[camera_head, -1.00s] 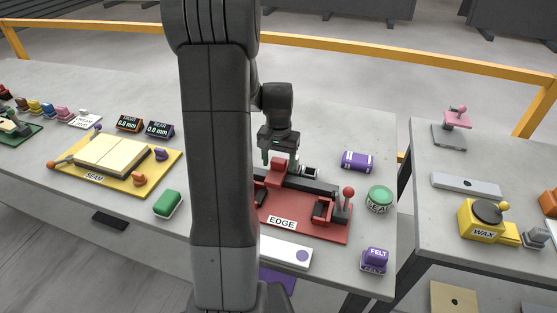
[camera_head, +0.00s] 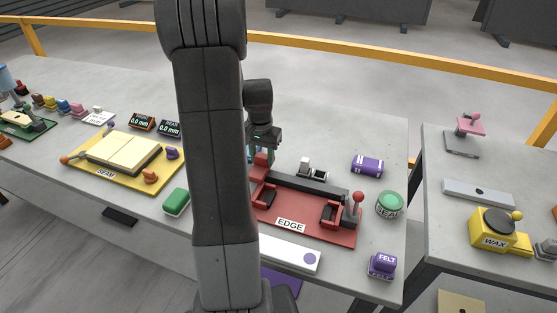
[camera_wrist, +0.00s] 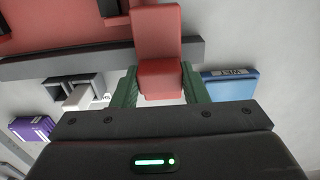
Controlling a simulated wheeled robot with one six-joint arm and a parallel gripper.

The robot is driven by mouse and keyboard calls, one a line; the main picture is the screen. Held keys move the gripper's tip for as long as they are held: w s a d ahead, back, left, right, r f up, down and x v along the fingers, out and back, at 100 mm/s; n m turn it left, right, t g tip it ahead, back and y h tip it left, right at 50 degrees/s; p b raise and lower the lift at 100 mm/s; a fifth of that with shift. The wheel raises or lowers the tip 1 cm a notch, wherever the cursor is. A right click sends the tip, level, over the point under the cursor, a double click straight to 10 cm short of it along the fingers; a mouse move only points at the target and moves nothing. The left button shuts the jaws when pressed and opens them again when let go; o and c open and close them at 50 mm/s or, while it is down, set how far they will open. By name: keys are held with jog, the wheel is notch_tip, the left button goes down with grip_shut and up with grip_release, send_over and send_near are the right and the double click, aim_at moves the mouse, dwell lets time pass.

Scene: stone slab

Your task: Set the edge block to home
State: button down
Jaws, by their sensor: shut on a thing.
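The red edge block (camera_wrist: 160,82) sits between the two green fingers of my gripper (camera_wrist: 159,90) in the wrist view. My gripper is shut on it. The block lies across the dark rail (camera_wrist: 60,66) of the red fixture. In the head view the block (camera_head: 262,158) is near the left end of the rail (camera_head: 315,186), under my gripper (camera_head: 257,153). The red fixture labelled EDGE (camera_head: 302,236) carries dark-red clamps and a red-knobbed lever (camera_head: 357,205) at its right. My arm hides the fixture's left part. I cannot read any home mark.
Behind the rail stands a small black-and-white device (camera_head: 304,166), also in the wrist view (camera_wrist: 82,94). A blue box (camera_wrist: 229,83) lies close beside the right finger. A purple roll (camera_head: 367,166) and a green round tin (camera_head: 389,204) stand right of the fixture.

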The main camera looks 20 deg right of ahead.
aim_at(258, 155)
jog(key=shift+w+a, duration=0.4)
jog(key=shift+a, duration=0.05)
jog(key=c, duration=0.8)
grip_release()
jog(key=shift+c, duration=0.2)
jog(key=shift+r, duration=0.1)
notch_tip(258, 155, up, 14)
jog(key=shift+b, duration=0.4)
jog(key=shift+f, duration=0.2)
